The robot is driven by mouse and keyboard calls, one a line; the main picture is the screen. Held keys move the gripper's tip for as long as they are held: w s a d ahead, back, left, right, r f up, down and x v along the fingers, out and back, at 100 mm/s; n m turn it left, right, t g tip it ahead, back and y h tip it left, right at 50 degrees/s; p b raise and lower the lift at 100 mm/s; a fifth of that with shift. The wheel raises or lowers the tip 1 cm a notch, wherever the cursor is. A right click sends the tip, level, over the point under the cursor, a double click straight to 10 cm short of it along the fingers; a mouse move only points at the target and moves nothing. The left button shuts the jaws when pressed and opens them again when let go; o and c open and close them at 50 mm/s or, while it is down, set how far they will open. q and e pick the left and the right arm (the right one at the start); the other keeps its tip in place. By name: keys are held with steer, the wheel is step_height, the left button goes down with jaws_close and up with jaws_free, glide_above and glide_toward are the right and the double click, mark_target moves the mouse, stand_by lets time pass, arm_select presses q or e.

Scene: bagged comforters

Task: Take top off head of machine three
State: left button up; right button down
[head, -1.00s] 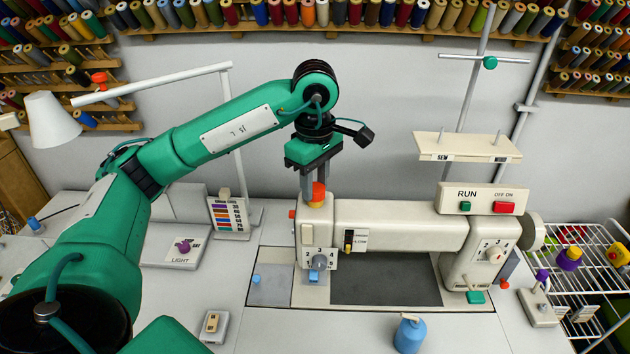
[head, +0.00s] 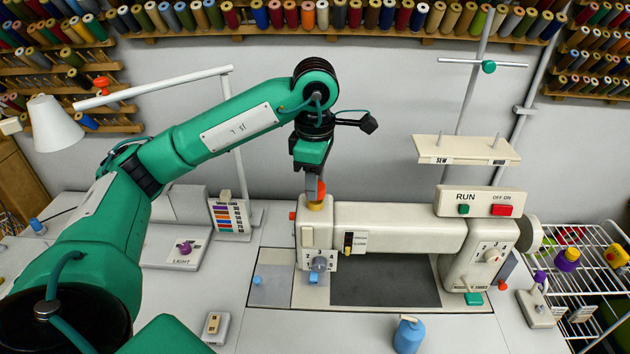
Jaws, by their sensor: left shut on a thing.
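A cream sewing machine (head: 395,226) stands on the white table, with its head (head: 316,235) at the left end. An orange top (head: 321,188) sits over a yellow ring (head: 315,206) on the head. My left gripper (head: 315,188) points straight down from above and is shut on the orange top. Its fingers are seen nearly edge-on and hide part of the top. I cannot tell if the top is still touching the ring. My right gripper is not in view.
A spool stand (head: 467,150) and RUN panel (head: 479,201) rise at the machine's right end. A lamp (head: 53,123) stands at the left. A blue bottle (head: 408,335) stands in front, and a wire rack (head: 590,275) is at the right. The front table is mostly clear.

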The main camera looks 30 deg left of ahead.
arm_select(q)
steer(key=shift+r+p, duration=1.75)
steer(key=shift+r, duration=0.65)
